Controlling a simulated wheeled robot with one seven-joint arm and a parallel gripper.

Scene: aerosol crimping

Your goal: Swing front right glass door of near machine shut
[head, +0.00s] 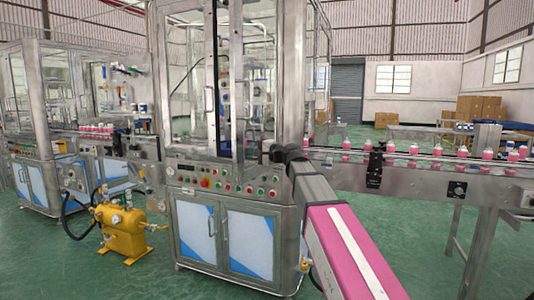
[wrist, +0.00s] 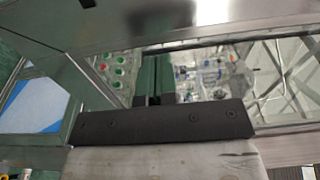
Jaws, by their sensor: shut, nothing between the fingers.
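The near machine (head: 187,166) is a steel cabinet with a glazed upper part and a control panel below. Its front right glass door (head: 237,90) seems to stand ajar, its steel edge in front of the opening; how far is hard to judge. My gripper (head: 265,156) is at the lower right of that opening, just above the panel, small and partly hidden by my wrist. In the wrist view my gripper (wrist: 153,84) is shut and empty, with the panel buttons (wrist: 119,71) to its left. I cannot tell whether it touches the door.
A conveyor (head: 430,172) with pink bottles runs off to the right. A yellow compressor (head: 123,230) stands on the green floor at left, before a second machine (head: 38,180). Blue-and-white lower cabinet doors (head: 255,240) are shut. Cardboard boxes (head: 480,108) stand far back.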

